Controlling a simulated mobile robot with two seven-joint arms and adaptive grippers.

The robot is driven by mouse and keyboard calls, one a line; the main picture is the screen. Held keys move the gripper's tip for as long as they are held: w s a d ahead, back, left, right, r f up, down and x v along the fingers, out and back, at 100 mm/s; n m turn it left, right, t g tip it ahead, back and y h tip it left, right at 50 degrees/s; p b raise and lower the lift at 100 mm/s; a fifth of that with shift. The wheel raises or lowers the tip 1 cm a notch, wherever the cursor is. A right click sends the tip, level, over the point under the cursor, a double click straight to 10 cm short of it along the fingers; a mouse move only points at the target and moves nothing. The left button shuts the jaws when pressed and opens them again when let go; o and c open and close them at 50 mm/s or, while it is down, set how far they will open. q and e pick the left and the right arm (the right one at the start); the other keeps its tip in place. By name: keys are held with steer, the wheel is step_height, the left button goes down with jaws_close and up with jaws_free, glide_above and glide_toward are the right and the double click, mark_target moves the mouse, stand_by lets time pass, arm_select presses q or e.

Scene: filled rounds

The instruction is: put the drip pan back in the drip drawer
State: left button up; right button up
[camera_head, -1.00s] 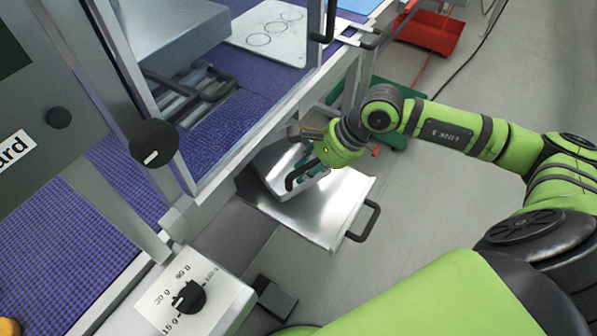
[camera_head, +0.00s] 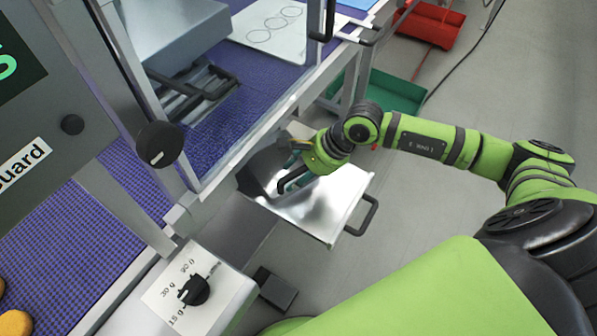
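The drip drawer (camera_head: 334,222) is a pulled-out bright steel drawer below the conveyor frame, with a black handle at its outer end. The drip pan (camera_head: 262,168) is a grey metal pan at the drawer's inner part, tilted and partly in shadow. A black handle shows at its near side, by my fingers. My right gripper (camera_head: 299,172) reaches in from the right and appears shut on the pan at this handle; the fingertips are partly hidden. I cannot tell whether the pan touches the drawer floor. My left gripper is not in view.
The conveyor with a blue belt (camera_head: 95,215) and its frame run along the left, close to the pan. A dial box (camera_head: 215,290) stands at the bottom. A green crate (camera_head: 393,92) and a red crate (camera_head: 430,27) lie on the floor behind. Floor right of the drawer is clear.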

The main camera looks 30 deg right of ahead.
steer(key=shift+r, duration=0.1)
steer(key=b+v, duration=0.3)
steer(key=v, duration=0.9)
